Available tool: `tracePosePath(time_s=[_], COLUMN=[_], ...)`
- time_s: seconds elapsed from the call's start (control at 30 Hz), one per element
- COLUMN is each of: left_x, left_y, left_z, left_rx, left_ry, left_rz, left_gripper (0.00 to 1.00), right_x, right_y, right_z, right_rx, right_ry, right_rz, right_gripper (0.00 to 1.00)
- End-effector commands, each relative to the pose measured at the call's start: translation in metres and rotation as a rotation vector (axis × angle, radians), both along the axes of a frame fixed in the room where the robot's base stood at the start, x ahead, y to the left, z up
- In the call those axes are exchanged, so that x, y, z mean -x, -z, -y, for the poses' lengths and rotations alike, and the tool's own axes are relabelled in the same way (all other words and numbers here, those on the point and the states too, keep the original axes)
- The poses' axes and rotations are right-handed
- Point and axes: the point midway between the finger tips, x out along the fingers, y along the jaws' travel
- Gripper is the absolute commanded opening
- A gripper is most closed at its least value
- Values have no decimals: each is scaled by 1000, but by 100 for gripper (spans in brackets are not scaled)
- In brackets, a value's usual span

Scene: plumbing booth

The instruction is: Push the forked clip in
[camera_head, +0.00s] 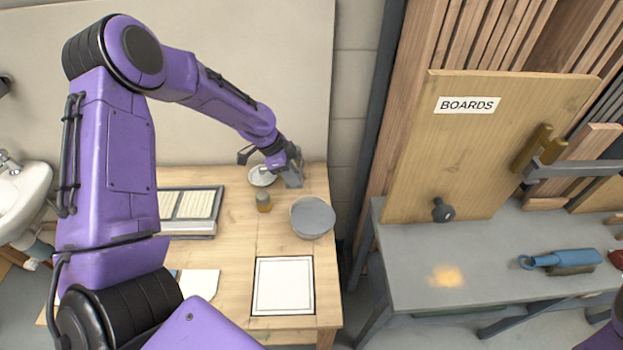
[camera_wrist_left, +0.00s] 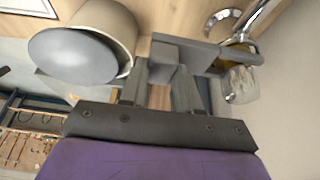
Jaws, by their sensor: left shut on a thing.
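My left gripper (camera_head: 284,162) is at the back right of the wooden table, close to the wall. In the left wrist view its fingers (camera_wrist_left: 160,88) are shut on a grey block, which appears to be the forked clip (camera_wrist_left: 163,60). Grey arms extend from the block toward a chrome pipe (camera_wrist_left: 258,18) with a brass-coloured part (camera_wrist_left: 238,47) at its end. The clip's tips lie close to this part; I cannot tell how deep they sit. A clear glass cup (camera_wrist_left: 241,84) is beside it. The right gripper is not in view.
A round grey-lidded pot (camera_head: 312,217) stands in front of the gripper, and it is close in the left wrist view (camera_wrist_left: 75,56). A small amber jar (camera_head: 263,202) and a framed white square (camera_head: 284,286) are on the table. A grey bench (camera_head: 400,250) stands right, across a gap.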

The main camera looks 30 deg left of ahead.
Motion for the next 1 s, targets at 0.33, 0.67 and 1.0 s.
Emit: tracePosePath(time_s=[0.33,0.67,1.0], left_x=[1,0,13], left_y=[-1,-1,-60], left_z=[-6,-4,-24], left_rx=[-1,0,0], left_ry=[-9,-5,-5], left_rz=[3,2,9], left_gripper=[41,57,57], right_x=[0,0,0], right_y=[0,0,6], right_z=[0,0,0], right_rx=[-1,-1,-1], right_ry=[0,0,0], right_rz=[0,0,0], right_gripper=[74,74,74])
